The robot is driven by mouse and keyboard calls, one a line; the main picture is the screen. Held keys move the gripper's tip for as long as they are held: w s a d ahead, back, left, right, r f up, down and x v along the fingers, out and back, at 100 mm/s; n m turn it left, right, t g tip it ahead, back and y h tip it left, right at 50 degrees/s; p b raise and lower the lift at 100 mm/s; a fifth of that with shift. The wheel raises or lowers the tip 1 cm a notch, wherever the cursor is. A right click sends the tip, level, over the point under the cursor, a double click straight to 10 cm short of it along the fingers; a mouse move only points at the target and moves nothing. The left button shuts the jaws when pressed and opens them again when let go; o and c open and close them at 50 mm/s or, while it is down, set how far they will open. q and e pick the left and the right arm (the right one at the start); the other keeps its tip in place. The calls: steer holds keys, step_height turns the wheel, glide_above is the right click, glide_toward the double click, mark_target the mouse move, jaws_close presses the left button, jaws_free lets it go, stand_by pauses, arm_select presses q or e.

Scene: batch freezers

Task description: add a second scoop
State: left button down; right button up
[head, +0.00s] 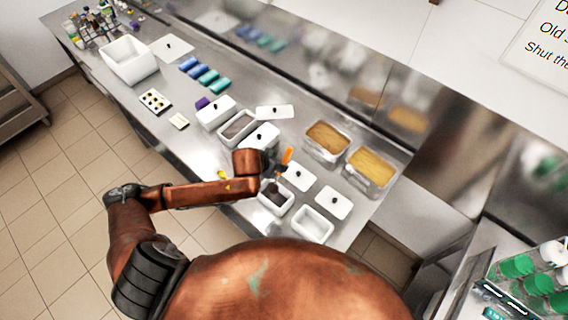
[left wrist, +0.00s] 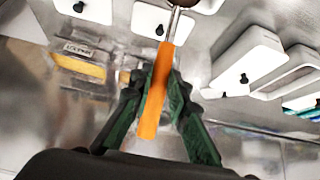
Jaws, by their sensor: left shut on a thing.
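My left gripper (head: 272,168) is shut on the orange handle of a scoop (head: 287,156); the handle also shows in the left wrist view (left wrist: 152,105), between the green fingers of the gripper (left wrist: 156,78). A metal shaft runs from the handle to a dark end at the top edge of that view. In the head view the gripper is at an open white tub (head: 264,203) with something dark inside; I cannot tell whether the scoop's end touches the contents. An empty-looking white tub (head: 312,224) stands beside it. My right gripper is not in view.
Loose white lids (head: 299,179) (head: 336,203) lie behind these tubs. Two tubs of tan contents (head: 327,138) (head: 371,170) stand at the back right. Another open tub (head: 239,126) and lidded white tubs stand farther left. Bare steel counter shows at the left.

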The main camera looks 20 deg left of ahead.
arm_select(q)
steer(key=shift+s+a+r+t+h+b, duration=0.1)
steer(key=shift+s+a+t+h+b, duration=0.1)
steer(key=shift+s+t+b, duration=0.45)
steer(key=shift+s+a+t+h+b, duration=0.15)
steer(key=shift+s+t+b, duration=0.25)
steer(key=shift+b, duration=0.4)
steer(key=shift+s+a+r+t+b, duration=0.15)
steer(key=shift+s+r+t+b, duration=0.15)
steer(key=shift+b, duration=0.25)
steer(key=shift+r, duration=0.1)
steer(key=shift+s, duration=0.15)
